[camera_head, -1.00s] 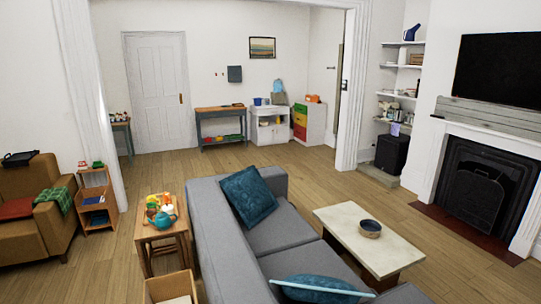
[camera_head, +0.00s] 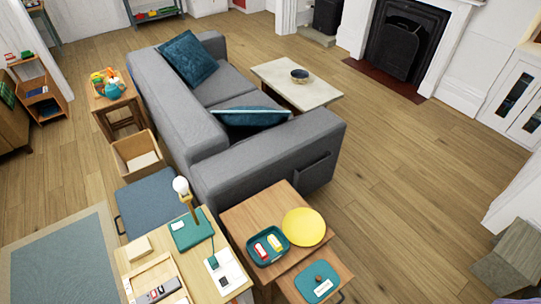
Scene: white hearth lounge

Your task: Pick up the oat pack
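I cannot make out an oat pack for certain in the head view. A dark teal tray (camera_head: 267,246) on a wooden side table (camera_head: 240,215) behind the sofa holds a small red item (camera_head: 261,250) and a small pale item with red (camera_head: 275,243); both are too small to identify. Neither of my grippers is in view.
A grey sofa (camera_head: 207,130) fills the middle. A yellow plate (camera_head: 304,227) lies beside the tray. A desk (camera_head: 185,262) with a lamp (camera_head: 181,186) stands at the front. A low table (camera_head: 318,91) stands beyond the sofa. Wooden floor (camera_head: 400,180) is clear at right.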

